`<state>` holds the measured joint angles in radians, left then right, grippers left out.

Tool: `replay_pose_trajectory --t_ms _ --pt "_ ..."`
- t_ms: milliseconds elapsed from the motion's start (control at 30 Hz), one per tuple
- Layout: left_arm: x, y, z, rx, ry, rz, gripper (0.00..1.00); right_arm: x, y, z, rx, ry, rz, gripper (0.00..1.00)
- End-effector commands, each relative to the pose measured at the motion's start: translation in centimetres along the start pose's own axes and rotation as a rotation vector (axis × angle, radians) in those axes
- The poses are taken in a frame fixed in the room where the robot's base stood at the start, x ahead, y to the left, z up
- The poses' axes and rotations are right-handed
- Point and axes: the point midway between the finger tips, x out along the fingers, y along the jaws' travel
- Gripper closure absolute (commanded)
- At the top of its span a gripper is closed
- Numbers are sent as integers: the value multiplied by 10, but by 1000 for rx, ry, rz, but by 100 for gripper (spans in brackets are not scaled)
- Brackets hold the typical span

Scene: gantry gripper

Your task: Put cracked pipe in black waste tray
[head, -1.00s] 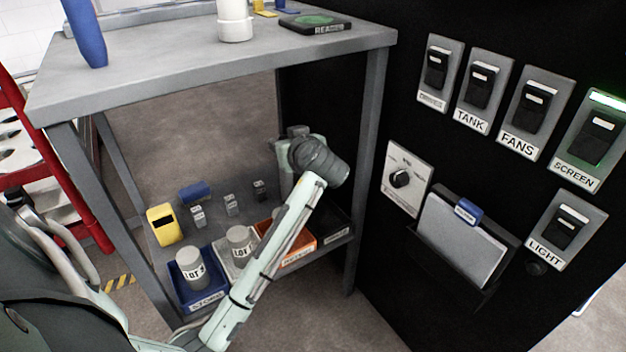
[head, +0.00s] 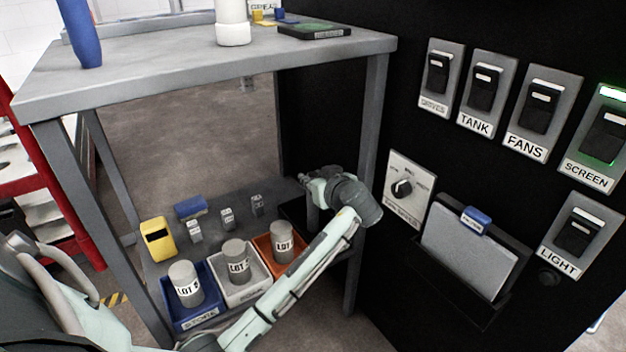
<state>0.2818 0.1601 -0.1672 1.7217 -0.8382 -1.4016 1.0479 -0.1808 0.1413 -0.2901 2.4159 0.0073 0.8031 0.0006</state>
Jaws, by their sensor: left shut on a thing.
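The black tray (head: 294,213) is on the lower shelf, right of an orange tray, partly covered by my left arm. My left gripper (head: 311,187) is above and beside that tray, at the shelf's right end. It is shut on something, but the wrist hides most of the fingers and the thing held. I cannot make out the cracked pipe. My right gripper is not in view.
Blue (head: 203,319), white (head: 240,295) and orange (head: 266,243) trays hold grey labelled pots. A yellow object (head: 158,237) and small grey blocks stand behind them. A table leg (head: 368,160) and a black switch panel (head: 405,120) bound the right side.

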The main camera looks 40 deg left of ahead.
Motion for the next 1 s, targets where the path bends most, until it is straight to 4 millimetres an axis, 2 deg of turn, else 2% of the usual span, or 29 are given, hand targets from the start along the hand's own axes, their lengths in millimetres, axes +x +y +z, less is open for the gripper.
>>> replay_pose_trajectory --t_ms 133,167,300,667,767,1000 --pt "1 0 4 0 0 0 100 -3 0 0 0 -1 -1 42" --pt "1 0 2 0 0 -1 71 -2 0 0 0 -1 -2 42" --pt "1 0 2 0 -1 -1 54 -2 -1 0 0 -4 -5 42" --pt "-2 0 -2 0 -1 0 54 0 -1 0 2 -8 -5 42" --pt "-15 1 0 0 -4 2 54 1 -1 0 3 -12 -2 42" --pt "-66 1 -1 -1 -5 3 54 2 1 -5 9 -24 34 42"
